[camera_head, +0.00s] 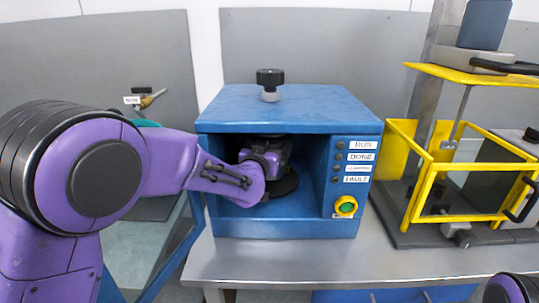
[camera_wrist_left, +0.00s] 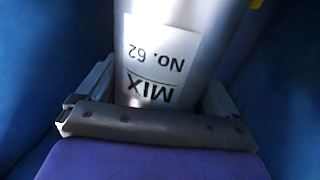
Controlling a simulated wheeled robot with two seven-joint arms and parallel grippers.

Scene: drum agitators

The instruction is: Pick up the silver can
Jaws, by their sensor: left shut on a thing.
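The silver can (camera_wrist_left: 200,75) fills the middle of the left wrist view. Its white label (camera_wrist_left: 155,65) reads "MIX No. 62" upside down. My left gripper (camera_wrist_left: 150,100) has a finger on each side of the can and is shut on it. In the head view my left gripper (camera_head: 278,168) reaches inside the open front of the blue machine (camera_head: 290,110), above a dark round plate (camera_head: 284,186). The can is hidden behind my gripper and arm in that view. My right gripper is not in view.
The machine's blue walls stand close on both sides of my gripper. Its door (camera_head: 172,260) hangs open at the left. Status lights and a yellow-green button (camera_head: 345,206) are on its right front. A yellow-framed machine (camera_head: 430,170) stands on the steel bench (camera_head: 300,262) to the right.

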